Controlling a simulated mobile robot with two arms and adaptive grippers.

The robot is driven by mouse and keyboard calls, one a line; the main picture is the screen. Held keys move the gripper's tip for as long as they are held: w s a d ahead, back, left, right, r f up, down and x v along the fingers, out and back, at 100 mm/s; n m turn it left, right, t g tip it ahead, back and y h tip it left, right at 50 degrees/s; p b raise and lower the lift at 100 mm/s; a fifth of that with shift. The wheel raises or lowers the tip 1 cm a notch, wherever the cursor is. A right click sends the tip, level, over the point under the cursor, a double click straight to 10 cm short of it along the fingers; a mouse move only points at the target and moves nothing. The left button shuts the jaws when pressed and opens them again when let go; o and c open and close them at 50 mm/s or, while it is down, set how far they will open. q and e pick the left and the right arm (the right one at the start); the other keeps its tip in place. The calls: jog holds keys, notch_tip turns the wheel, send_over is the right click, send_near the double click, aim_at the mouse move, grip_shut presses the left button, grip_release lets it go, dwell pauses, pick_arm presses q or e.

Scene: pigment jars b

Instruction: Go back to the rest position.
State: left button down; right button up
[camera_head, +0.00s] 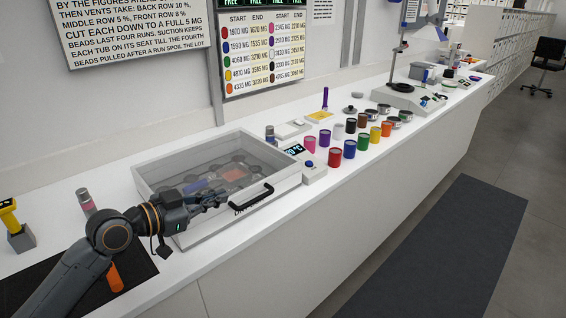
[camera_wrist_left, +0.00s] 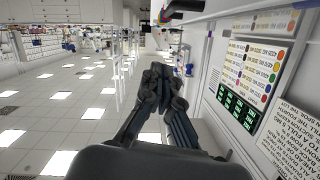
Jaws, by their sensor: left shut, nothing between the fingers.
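My left gripper (camera_head: 216,198) reaches in from the left at the near side of the clear-lidded box (camera_head: 160,165). Its fingers are shut and empty, in front of the lid and left of the black handle (camera_head: 252,201). Whether it touches the box I cannot tell. In the left wrist view the closed fingers (camera_wrist_left: 160,74) point away with nothing between them, and the room appears upside down. My right gripper is in neither view.
Several coloured jars, such as the red jar (camera_head: 335,157), stand on the white counter (camera_head: 240,240) right of the box. A dark mat (camera_head: 40,290) lies under my left arm.

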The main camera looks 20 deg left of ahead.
pick_arm(q)
jog(key=s+d+f+n+g+y, duration=0.1)
jog(key=s+d+f+g, duration=0.25)
jog(key=f, duration=0.55)
jog(key=s+d+f+g, duration=0.2)
jog(key=s+d+f, duration=0.2)
jog(key=f, duration=0.4)
jog(key=s+d+f+n+g+y, duration=0.25)
jog(key=s+d+f, duration=0.25)
jog(key=s, duration=0.3)
jog(key=s+d+f+n+g+y, duration=0.1)
jog(key=s+d+f+g, duration=0.3)
jog(key=s, duration=0.3)
notch_tip(320, 180, down, 26)
jog(key=s, duration=0.2)
jog(key=s+a+f+g, duration=0.1)
jog(key=s+a+f, duration=0.2)
jog(key=s+f, duration=1.3)
jog(key=shift+s+f+g, duration=0.2)
jog(key=shift+f+g, duration=0.1)
jog(key=shift+y, duration=0.25)
